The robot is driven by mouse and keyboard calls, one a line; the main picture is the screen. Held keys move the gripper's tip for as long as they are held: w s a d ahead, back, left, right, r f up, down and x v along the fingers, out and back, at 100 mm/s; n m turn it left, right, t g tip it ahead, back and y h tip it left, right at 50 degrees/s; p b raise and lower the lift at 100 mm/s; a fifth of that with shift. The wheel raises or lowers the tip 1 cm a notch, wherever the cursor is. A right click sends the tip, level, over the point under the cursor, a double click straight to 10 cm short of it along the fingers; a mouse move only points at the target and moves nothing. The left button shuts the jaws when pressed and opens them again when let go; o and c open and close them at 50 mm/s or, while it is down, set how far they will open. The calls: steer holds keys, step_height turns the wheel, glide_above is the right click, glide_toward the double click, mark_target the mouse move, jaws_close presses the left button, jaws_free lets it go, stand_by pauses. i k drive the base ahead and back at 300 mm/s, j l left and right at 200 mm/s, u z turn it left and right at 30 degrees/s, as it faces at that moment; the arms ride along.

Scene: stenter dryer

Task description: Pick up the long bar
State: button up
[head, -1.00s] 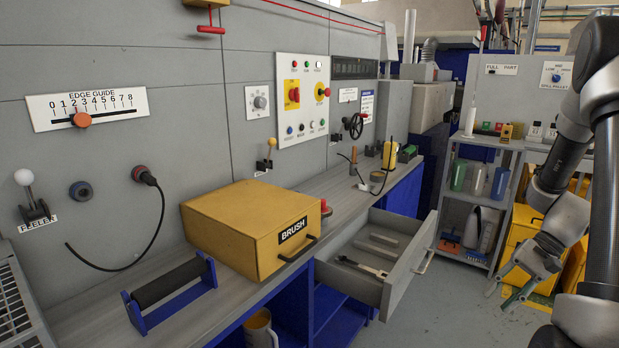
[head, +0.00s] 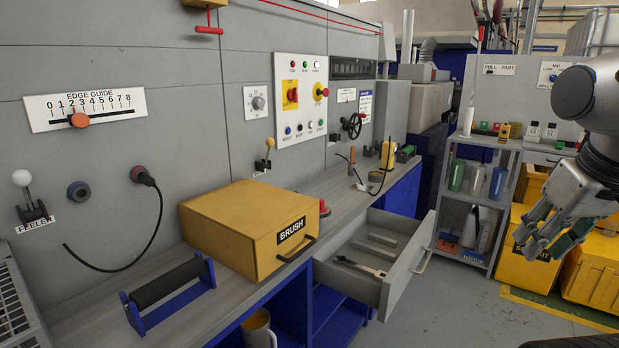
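Two pale grey bars lie in the open drawer (head: 397,285) under the bench. The nearer one (head: 375,251) looks a little longer than the farther one (head: 384,240), but I cannot tell surely which is the long bar. A thin tool with a dark handle and pale head (head: 359,267) lies in front of them. My gripper (head: 538,240) is at the right, well apart from the drawer, in front of yellow bins. Its fingers look spread, with nothing seen between them.
A yellow BRUSH box (head: 250,232) stands on the bench left of the drawer. A roller on a blue stand (head: 168,284) is at the front left. A grey shelf rack (head: 474,205) stands behind. The floor (head: 450,300) right of the drawer is clear.

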mark_target(389, 257)
steer(key=i+j+z, duration=0.1)
steer(key=i, duration=0.3)
steer(key=i+j, duration=0.15)
steer(key=i, duration=0.25)
steer(key=i+l+u, duration=0.2)
steer(key=l+u, duration=0.2)
